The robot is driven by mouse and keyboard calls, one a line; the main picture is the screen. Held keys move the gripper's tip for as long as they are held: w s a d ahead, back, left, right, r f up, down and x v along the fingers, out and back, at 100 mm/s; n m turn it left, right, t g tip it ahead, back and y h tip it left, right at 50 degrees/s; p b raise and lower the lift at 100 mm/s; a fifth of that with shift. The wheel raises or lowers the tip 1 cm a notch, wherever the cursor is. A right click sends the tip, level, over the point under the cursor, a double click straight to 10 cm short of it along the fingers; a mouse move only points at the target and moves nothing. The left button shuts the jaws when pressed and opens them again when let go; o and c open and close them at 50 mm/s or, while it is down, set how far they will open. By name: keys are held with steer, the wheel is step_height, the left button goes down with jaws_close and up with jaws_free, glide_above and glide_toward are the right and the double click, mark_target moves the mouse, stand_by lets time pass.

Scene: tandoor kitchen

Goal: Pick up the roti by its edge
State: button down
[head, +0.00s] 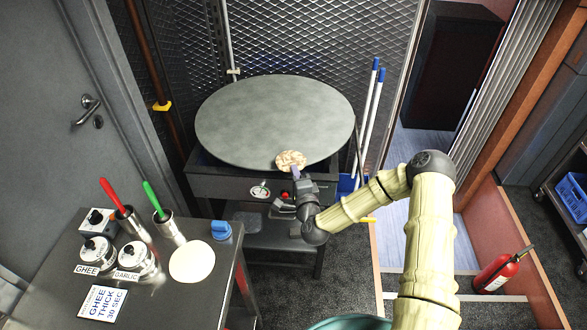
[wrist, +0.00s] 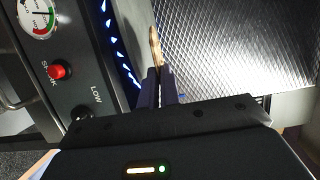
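The roti (head: 291,160), a round browned flatbread, is at the front edge of the large round grey griddle (head: 270,115) in the head view. My gripper (head: 295,171) reaches it from the front. In the wrist view the roti shows edge-on as a thin tan strip (wrist: 155,46), its near edge between the two fingertips (wrist: 158,74). The fingers are close together on it. I cannot tell whether the roti still touches the griddle. The griddle's underside shows blue flames in the wrist view.
A burner panel with a red spark button (wrist: 59,72) and a gauge (wrist: 36,17) lies close to my gripper. A steel counter (head: 160,305) at left holds a pale flat disc (head: 192,262), ghee and garlic pots and a blue-topped item (head: 221,230). Blue-ended poles (head: 373,110) stand right.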

steer(key=s+d+r+p, duration=0.2)
steer(key=s+d+r, duration=0.1)
steer(key=s, duration=0.7)
steer(key=shift+s+r, duration=0.25)
steer(key=shift+r, duration=0.2)
steer(key=shift+d+r+p, duration=0.1)
steer(key=shift+d+p, duration=0.05)
steer(key=shift+p, duration=0.2)
